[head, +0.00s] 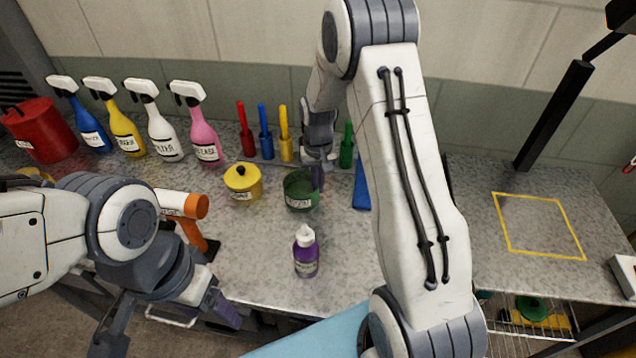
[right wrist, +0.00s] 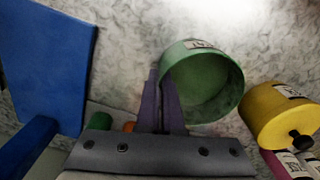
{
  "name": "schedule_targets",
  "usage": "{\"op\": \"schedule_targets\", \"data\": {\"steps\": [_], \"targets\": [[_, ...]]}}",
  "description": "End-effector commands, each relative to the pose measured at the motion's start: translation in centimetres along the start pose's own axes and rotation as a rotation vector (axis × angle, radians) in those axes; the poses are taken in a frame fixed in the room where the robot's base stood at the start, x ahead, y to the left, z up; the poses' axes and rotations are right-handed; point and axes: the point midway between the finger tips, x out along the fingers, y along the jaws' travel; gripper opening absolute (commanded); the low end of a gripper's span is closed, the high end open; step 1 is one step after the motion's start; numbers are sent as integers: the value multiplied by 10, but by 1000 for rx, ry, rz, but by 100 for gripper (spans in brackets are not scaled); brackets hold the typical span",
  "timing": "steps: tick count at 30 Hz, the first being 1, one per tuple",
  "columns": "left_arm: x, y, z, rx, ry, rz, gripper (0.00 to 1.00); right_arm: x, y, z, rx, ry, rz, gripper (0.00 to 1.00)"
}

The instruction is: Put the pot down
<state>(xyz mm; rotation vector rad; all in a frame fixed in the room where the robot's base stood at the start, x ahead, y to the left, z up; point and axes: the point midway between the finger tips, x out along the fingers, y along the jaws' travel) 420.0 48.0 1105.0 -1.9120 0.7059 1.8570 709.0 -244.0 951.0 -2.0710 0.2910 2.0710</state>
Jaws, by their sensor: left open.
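The green pot (head: 299,192) is open-topped with a pale label and stands at or just above the counter; I cannot tell whether its base touches. It also shows in the right wrist view (right wrist: 205,82), with its open mouth toward the camera. My right gripper (head: 318,180) is at the pot's right rim. In the right wrist view its purple fingers (right wrist: 161,105) are close together, one on each side of the pot's wall, shut on it. My left gripper (head: 168,322) is open and empty in front of the counter's edge, at lower left.
A yellow lidded pot (head: 243,184) stands close left of the green pot. A purple bottle (head: 306,252) stands in front. Several spray bottles (head: 127,132) and brushes line the back. A yellow-taped square (head: 540,226) at right is empty.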

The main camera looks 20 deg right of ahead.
Motion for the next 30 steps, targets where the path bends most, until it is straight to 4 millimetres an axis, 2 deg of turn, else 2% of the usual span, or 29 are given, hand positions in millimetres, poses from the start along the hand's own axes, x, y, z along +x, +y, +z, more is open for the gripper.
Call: {"op": "schedule_targets", "data": {"steps": [8,9,10,11,19,23,26,30], "targets": [[3,0,0,0,0,0,72,3,0,-1,0,2,-1,0],[2,0,0,0,0,0,72,3,0,0,0,0,0,19],[2,0,0,0,0,0,72,3,0,0,0,0,0,30],[2,0,0,0,0,0,72,3,0,0,0,0,0,33],[2,0,0,0,0,0,72,2,0,0,0,0,0,33],[1,0,0,0,0,0,72,-5,0,-1,0,4,-1,33],[4,0,0,0,0,0,72,-19,0,-2,0,7,-1,33],[7,0,0,0,0,0,72,-49,0,-2,0,8,-1,33]]}}
